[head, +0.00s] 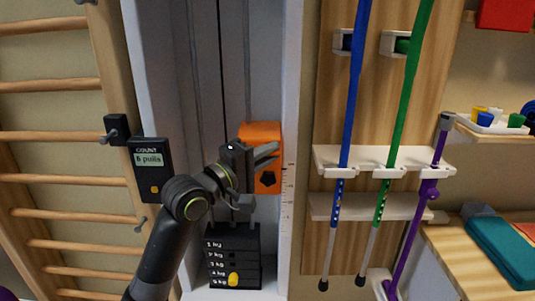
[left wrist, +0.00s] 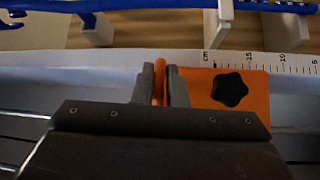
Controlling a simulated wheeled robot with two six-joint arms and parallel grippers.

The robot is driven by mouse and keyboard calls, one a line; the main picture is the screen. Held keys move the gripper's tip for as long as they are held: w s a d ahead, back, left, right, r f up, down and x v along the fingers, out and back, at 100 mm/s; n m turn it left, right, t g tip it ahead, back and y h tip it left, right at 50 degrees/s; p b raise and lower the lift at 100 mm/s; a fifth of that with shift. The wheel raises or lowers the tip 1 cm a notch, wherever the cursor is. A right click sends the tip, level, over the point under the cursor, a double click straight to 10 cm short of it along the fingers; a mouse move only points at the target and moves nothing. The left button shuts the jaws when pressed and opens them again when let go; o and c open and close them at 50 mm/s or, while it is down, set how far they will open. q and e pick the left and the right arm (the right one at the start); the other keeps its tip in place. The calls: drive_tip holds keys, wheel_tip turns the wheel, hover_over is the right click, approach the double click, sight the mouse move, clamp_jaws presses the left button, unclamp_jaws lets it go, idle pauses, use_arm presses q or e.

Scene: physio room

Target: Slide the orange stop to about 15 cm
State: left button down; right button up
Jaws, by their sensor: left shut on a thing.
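The orange stop (head: 258,131) sits on the white upright rail, with a black star knob on its face. In the left wrist view the orange stop (left wrist: 202,92) shows beside the fingers, its knob (left wrist: 231,89) to their right. My left gripper (head: 265,155) is in front of the stop. In the left wrist view its fingers (left wrist: 160,84) are shut on a thin orange tab of the stop. The cm scale (left wrist: 265,62) runs along the rail, with 15, 10 and 5 readable; the stop lies alongside the stretch around 15. My right gripper is not in view.
A black weight stack (head: 232,250) with a yellow pin stands below the gripper. Blue, green and purple sticks hang in a white rack (head: 330,158) to the right.

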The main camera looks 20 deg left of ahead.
use_arm(q)
wheel_tip(320, 180, down, 5)
drive_tip(key=shift+f+b, duration=0.1)
drive_tip(key=shift+b, duration=0.8)
drive_tip(key=shift+r, duration=0.2)
drive_tip(key=c, duration=1.5)
unclamp_jaws()
drive_tip(key=p, duration=0.2)
approach(267, 174)
drive_tip(key=s+d+r+v, duration=0.1)
drive_tip(key=v, duration=0.5)
drive_tip(key=shift+p+v, duration=0.7)
drive_tip(key=shift+v, duration=0.35)
